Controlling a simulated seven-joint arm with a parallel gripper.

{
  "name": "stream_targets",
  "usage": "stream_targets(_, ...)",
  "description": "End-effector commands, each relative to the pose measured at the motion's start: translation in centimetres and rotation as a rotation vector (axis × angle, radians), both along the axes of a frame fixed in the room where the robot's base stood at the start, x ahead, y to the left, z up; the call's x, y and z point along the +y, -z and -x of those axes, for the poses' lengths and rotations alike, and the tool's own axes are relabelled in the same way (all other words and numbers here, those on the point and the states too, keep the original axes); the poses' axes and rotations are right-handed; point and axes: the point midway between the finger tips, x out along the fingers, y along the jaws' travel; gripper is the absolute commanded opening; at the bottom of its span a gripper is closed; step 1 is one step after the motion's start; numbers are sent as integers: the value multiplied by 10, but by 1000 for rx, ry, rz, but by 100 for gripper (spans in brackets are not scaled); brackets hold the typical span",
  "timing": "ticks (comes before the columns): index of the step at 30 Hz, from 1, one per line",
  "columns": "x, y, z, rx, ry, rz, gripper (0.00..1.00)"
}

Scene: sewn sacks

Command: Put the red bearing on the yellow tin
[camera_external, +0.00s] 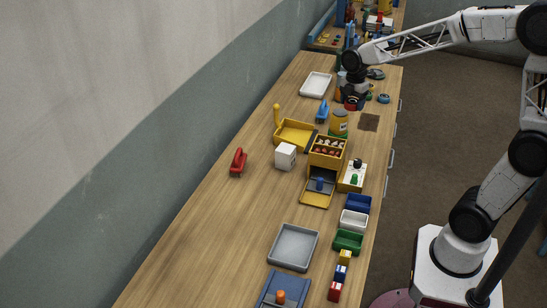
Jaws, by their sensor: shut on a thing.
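My gripper (353,102) is over the far part of the bench, pointing down. It is shut on the red bearing (350,107), of which only a small red part shows below the dark fingers. The yellow tin (338,124), with a pale label band, stands upright on the bench, nearer the camera and slightly left of my gripper. The bearing appears above and apart from the tin. The fingers' exact hold is too small to make out.
A dark square mat (369,122) lies right of the tin. A blue clamp-like object (322,111) and a yellow dustpan-like tray (295,134) are to its left. A yellow box (327,150) with compartments stands nearer. The left of the bench is mostly clear.

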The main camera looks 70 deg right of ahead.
Motion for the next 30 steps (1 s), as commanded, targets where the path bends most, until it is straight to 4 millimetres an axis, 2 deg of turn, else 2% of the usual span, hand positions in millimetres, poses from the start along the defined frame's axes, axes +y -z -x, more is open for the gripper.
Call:
stream_targets(6, -13, 3, -27, 0, 0, 0, 31)
stream_targets(12, -20, 4, -42, 0, 0, 0, 31)
stream_targets(25, -22, 4, -46, -1, 0, 0, 31)
stream_targets(30, -22, 13, -45, 1, 0, 0, 31)
